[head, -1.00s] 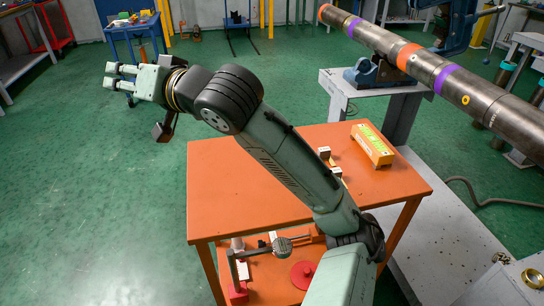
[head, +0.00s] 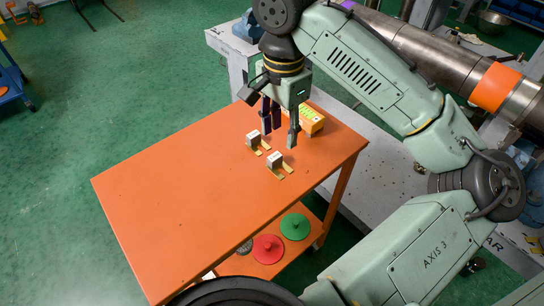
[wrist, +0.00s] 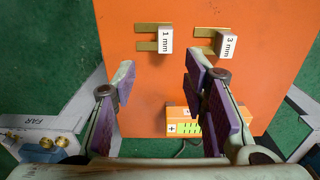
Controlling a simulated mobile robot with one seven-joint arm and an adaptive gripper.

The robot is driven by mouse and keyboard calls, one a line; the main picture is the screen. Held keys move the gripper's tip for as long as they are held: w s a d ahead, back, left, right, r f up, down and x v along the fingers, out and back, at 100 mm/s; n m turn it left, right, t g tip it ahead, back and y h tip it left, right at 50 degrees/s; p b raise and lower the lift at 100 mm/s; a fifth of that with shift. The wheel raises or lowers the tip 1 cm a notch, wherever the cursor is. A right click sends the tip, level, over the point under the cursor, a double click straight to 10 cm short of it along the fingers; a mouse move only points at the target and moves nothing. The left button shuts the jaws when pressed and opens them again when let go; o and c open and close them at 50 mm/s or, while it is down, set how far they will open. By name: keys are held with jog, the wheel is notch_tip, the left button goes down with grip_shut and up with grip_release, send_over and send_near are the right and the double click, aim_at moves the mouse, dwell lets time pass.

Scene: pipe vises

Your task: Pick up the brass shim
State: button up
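Two brass shims lie on the orange table, each a forked brass piece with a white tag block. In the wrist view the left one, the 1 mm shim (wrist: 147,46), and the right one, the 3 mm shim (wrist: 205,32), have readable tags. In the head view the shim nearer the front (head: 282,174) and the one farther back (head: 263,147) show, their labels too small to read. My gripper (head: 279,131) points down over the table near the shims. In the wrist view its purple-padded fingers (wrist: 160,72) are wide apart with nothing between them.
A yellow-orange box (head: 309,121) with a green top stands near the table's (head: 190,190) back right edge, close to my gripper. The table's left part is clear. A large pipe (head: 440,62) lies behind. Red (head: 267,248) and green (head: 295,226) discs sit on the lower shelf.

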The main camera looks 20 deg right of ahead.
aim_at(279, 153)
jog(key=shift+w+f+p, duration=0.2)
jog(key=shift+f+p, duration=0.1)
jog(key=shift+f, duration=1.7)
jog(key=shift+w+f+p, duration=0.15)
jog(key=shift+f+p, duration=0.15)
jog(key=shift+f, duration=1.65)
grip_shut()
